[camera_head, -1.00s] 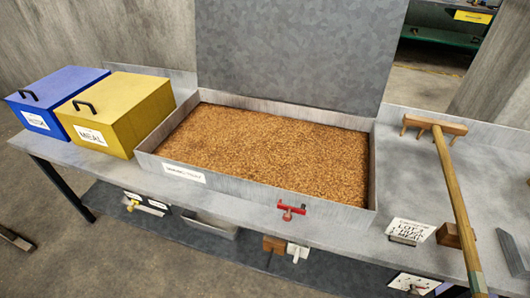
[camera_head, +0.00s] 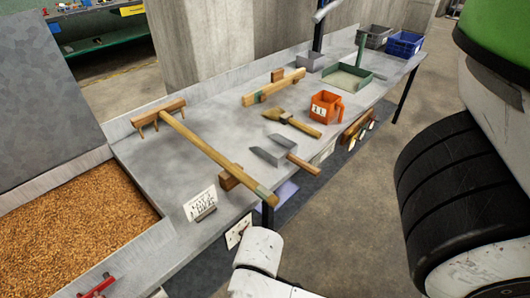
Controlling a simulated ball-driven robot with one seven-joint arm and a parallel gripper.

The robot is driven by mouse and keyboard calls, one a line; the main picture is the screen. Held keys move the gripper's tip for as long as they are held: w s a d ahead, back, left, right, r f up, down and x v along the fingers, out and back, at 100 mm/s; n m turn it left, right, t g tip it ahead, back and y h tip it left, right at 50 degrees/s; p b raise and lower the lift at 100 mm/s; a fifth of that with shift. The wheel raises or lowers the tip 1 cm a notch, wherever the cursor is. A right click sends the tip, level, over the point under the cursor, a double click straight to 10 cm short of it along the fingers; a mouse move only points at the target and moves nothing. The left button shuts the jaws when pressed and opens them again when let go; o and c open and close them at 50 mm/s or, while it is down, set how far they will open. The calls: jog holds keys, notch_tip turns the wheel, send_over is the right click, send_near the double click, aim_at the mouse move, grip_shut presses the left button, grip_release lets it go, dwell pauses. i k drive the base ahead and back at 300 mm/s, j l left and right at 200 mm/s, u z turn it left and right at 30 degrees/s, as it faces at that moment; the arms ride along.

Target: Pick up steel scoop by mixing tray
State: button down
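The steel scoop (camera_head: 270,152) lies on the grey bench, to the right of the wooden rake. Its grey metal pan points left and its wooden handle points to the lower right, reaching the bench's front edge. The mixing tray (camera_head: 150,240) is at the lower left, filled with brown grain and only partly in view. A white part of my arm shows at the bottom centre, below the bench edge. My gripper is not in view, and nothing is seen touching the scoop.
The wooden rake (camera_head: 205,150) lies across the bench between tray and scoop, near a small sign (camera_head: 200,204). A brush (camera_head: 292,121), an orange jug (camera_head: 325,106) and a green pan (camera_head: 347,78) lie beyond.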

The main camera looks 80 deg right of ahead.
aim_at(277, 149)
jog(key=z, duration=1.5)
jog(key=l, duration=0.1)
